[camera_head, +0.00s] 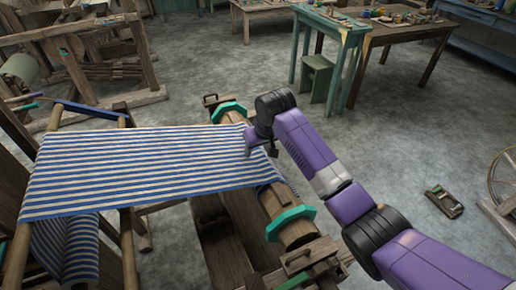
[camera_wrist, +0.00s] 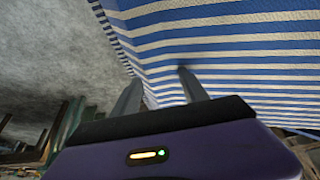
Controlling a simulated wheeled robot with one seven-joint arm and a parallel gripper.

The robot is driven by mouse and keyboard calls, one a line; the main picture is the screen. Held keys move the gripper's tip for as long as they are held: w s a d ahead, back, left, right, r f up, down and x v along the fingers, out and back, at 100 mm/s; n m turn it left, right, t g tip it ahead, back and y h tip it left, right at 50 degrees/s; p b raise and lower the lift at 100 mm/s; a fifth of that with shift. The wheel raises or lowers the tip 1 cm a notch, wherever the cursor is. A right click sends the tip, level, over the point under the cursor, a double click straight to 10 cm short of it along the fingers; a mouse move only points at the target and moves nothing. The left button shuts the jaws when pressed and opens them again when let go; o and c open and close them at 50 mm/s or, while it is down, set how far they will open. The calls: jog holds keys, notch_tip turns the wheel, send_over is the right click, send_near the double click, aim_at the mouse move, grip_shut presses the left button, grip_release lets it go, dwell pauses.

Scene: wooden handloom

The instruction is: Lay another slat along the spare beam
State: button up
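Blue-and-white striped cloth (camera_head: 120,165) stretches across the loom to a wooden beam (camera_head: 292,232) with teal end flanges in the head view. I cannot tell whether this is the spare beam. My gripper (camera_head: 262,148) is at the cloth's right edge, over the beam between the flanges. In the wrist view, its two fingers (camera_wrist: 159,76) stand apart with striped cloth (camera_wrist: 230,45) beyond them. Nothing shows between the fingers. Whether they touch the cloth is unclear. I cannot pick out a loose slat for certain.
A wooden frame with a roll (camera_head: 20,68) stands at the back left. A green table (camera_head: 325,22), a green stool (camera_head: 316,75) and a brown table (camera_head: 400,32) stand at the back. A wooden tool (camera_head: 444,202) lies on the floor at right. The grey floor between is clear.

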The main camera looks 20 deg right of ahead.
jog(key=v, duration=0.8)
jog(key=w+a+r+t+y, duration=0.2)
jog(key=w+a+r+t, duration=0.25)
jog(key=r+t, duration=0.35)
jog(key=s+f, duration=0.2)
jog(key=s, duration=1.5)
jog(key=s+f+t+h, duration=0.1)
jog(key=s+f, duration=0.2)
jog(key=s, duration=1.5)
jog(key=s+f+t+h, duration=0.1)
jog(key=s+f, duration=0.2)
jog(key=s, duration=1.5)
jog(key=shift+s+a, duration=0.2)
jog(key=shift+a, duration=0.05)
